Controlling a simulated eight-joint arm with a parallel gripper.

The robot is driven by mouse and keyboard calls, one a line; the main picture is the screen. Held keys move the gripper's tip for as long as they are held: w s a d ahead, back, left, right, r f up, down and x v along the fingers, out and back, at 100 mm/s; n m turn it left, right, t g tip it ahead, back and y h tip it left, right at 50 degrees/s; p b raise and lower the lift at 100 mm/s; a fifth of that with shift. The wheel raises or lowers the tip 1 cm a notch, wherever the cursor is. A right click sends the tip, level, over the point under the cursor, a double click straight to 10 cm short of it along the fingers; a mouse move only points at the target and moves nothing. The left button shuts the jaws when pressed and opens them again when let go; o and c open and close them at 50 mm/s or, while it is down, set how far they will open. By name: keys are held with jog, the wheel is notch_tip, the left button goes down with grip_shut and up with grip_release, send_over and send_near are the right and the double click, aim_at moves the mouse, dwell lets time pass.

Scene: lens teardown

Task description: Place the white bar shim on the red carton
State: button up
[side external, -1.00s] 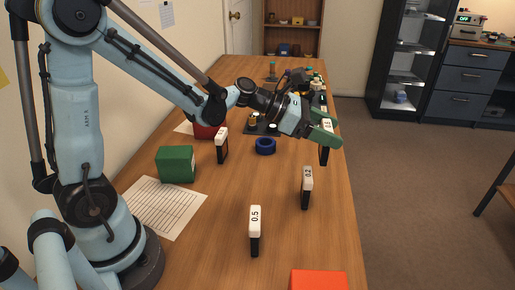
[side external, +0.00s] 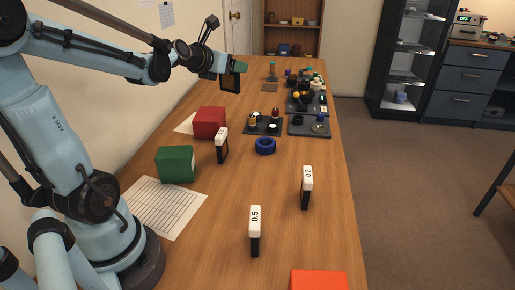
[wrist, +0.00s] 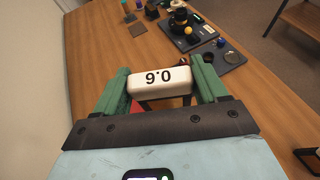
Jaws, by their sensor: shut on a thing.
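My gripper (side external: 236,63) is shut on a shim with a white bar top and a black frame. The held shim's dark frame (side external: 231,82) hangs below the fingers in the side view. In the wrist view its numbered white bar (wrist: 160,82) sits between the green fingers of my gripper (wrist: 163,88). The red carton (side external: 209,122) stands on the left part of the table, below and left of the held shim. Some red shows below the bar in the wrist view, mostly hidden by shim and fingers.
Similar white-topped shims stand upright: one beside the carton (side external: 221,146), one marked 0.2 (side external: 307,188), one marked 0.5 (side external: 255,230). A green box (side external: 176,164), a blue ring (side external: 265,146) and an orange-red block (side external: 319,281) are on the table. Dark trays (side external: 309,126) with parts lie farther back.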

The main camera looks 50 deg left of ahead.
jog(key=shift+s+a+f, duration=0.35)
jog(key=shift+a+f, duration=1.45)
jog(key=shift+s+a+f, duration=0.4)
jog(key=shift+a+f, duration=1.35)
jog(key=shift+a, duration=0.1)
jog(key=shift+s+a+f, duration=0.35)
jog(key=shift+a+f, duration=1.45)
jog(key=shift+f, duration=0.15)
jog(key=o, duration=1.1)
jog(key=shift+c, duration=0.2)
